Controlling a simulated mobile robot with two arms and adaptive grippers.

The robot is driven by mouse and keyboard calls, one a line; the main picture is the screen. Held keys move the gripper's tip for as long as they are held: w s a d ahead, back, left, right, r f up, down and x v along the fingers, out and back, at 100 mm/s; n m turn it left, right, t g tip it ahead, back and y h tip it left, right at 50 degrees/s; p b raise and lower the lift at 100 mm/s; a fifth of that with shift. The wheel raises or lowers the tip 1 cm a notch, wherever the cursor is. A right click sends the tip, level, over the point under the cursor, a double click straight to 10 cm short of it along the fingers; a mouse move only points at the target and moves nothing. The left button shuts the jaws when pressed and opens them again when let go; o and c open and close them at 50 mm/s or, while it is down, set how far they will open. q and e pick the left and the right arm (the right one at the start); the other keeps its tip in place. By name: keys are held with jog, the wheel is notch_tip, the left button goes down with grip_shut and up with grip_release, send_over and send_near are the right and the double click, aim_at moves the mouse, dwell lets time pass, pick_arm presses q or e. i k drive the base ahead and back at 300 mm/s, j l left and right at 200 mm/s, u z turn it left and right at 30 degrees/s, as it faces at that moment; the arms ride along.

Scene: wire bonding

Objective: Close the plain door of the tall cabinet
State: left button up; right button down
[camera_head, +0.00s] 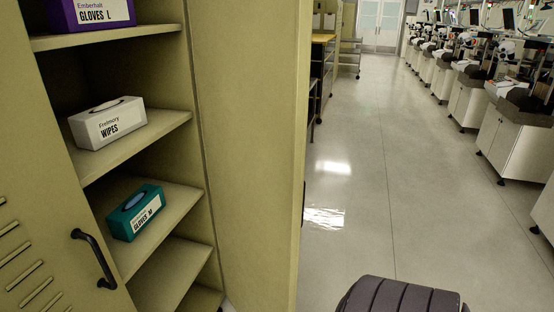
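The tall olive-beige cabinet stands at the left with its shelves (160,135) exposed. Its plain door (248,140) stands open at the right of the shelves, reaching from the cabinet towards me. Its flat face shows no slots, and its free edge is near the middle of the picture. A small dark part shows beside that edge, perhaps a handle. The other door (50,215) has slots and a black bar handle (95,258); it covers the left part of the front. I cannot tell if it is fully shut. Neither gripper is in view.
The shelves hold a purple gloves box (100,14), a white wipes box (107,123) and a teal gloves box (136,212). A dark ribbed shape (400,296), possibly a chair back, is at bottom. Workstations (515,140) line the right; the floor (400,170) between is clear.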

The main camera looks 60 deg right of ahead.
aim_at(252, 58)
jog(key=l, duration=2.95)
jog(key=i+u, duration=0.05)
